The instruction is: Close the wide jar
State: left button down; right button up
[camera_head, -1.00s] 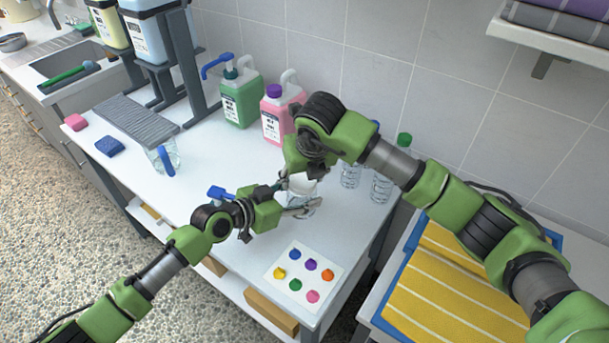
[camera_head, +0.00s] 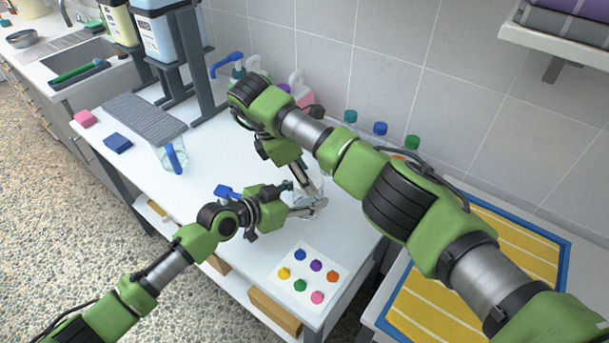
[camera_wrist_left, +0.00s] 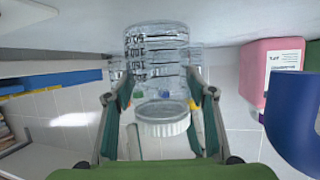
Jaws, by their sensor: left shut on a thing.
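The wide jar, clear with black graduation marks, shows upside down in the left wrist view (camera_wrist_left: 157,62) and partly in the head view (camera_head: 306,210). My left gripper (camera_head: 309,208) is shut on its sides, one finger on each side in the left wrist view. A white ribbed lid (camera_wrist_left: 163,129) is at the jar's mouth; whether it is seated or tight I cannot tell. My right gripper (camera_head: 307,189) points down at the jar's top from behind, and its arm hides much of that spot. Its finger gap is unclear.
A card with coloured dots (camera_head: 307,274) lies in front of the jar. A clear jug with a blue handle (camera_head: 171,157) stands to the left. A pink jug (camera_wrist_left: 268,75) and several capped bottles (camera_head: 380,129) stand behind. A yellow striped towel (camera_head: 440,290) lies at right.

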jog(key=shift+w+d+r, duration=0.1)
jog(key=o, duration=0.7)
jog(key=shift+c, duration=0.2)
jog(key=shift+r, duration=2.2)
jog(key=shift+c, duration=0.4)
